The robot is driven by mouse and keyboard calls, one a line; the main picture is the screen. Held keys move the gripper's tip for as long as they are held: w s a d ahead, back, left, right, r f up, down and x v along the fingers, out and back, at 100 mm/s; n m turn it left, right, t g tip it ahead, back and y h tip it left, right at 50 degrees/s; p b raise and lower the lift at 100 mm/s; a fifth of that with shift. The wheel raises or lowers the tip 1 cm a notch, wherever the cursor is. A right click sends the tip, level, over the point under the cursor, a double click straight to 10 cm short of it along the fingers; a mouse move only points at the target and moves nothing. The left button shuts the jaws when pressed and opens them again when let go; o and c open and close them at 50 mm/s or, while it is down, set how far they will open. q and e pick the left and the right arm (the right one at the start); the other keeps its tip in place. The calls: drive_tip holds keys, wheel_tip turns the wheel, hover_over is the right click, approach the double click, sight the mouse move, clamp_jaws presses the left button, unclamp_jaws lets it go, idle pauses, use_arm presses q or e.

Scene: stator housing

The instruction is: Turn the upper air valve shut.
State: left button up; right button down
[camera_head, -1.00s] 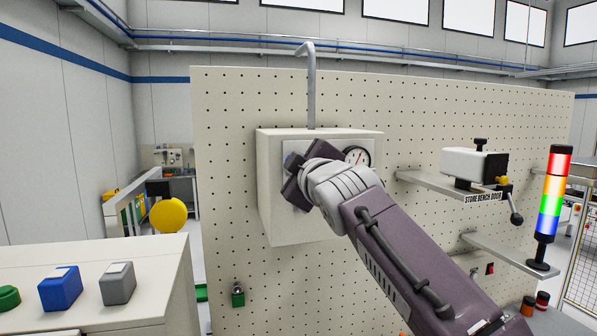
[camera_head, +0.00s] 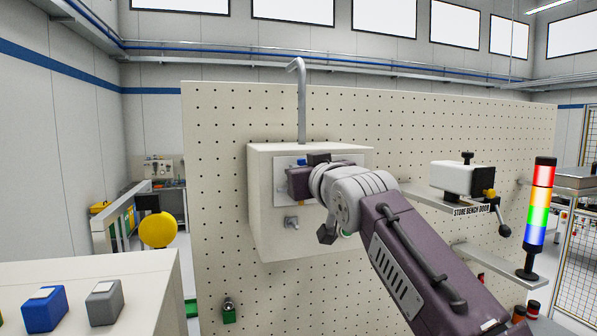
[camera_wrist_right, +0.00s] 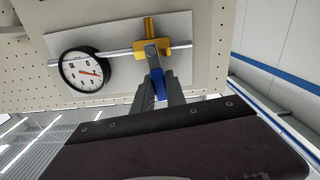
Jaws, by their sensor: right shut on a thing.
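The upper air valve shows in the right wrist view as a brass body (camera_wrist_right: 154,46) on a silver pipe, with a blue handle (camera_wrist_right: 159,84). My right gripper (camera_wrist_right: 158,88) is shut on the blue handle, with a dark finger on each side. In the head view my right gripper (camera_head: 301,178) is at the front plate of the wall box, and only a bit of blue (camera_head: 300,162) shows beside it. The rest of the valve is hidden behind the gripper. My left gripper is not in view.
A round gauge (camera_wrist_right: 86,71) sits beside the valve. A grey fitting (camera_head: 291,222) projects below it from the white box (camera_head: 270,205). The box hangs on a pegboard (camera_head: 225,150). A labelled shelf (camera_head: 430,200) and a light tower (camera_head: 537,215) stand to the right.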

drive_tip(key=shift+d+r+m, duration=0.25)
drive_tip(key=shift+m, duration=0.25)
idle(0.3)
drive_tip(key=c, duration=1.5)
unclamp_jaws()
drive_tip(key=shift+o, duration=0.7)
drive_tip(key=shift+w+f, duration=0.15)
drive_tip(key=shift+w, duration=0.05)
drive_tip(key=b+v, duration=0.4)
drive_tip(key=v, duration=0.5)
drive_tip(key=shift+w, duration=0.1)
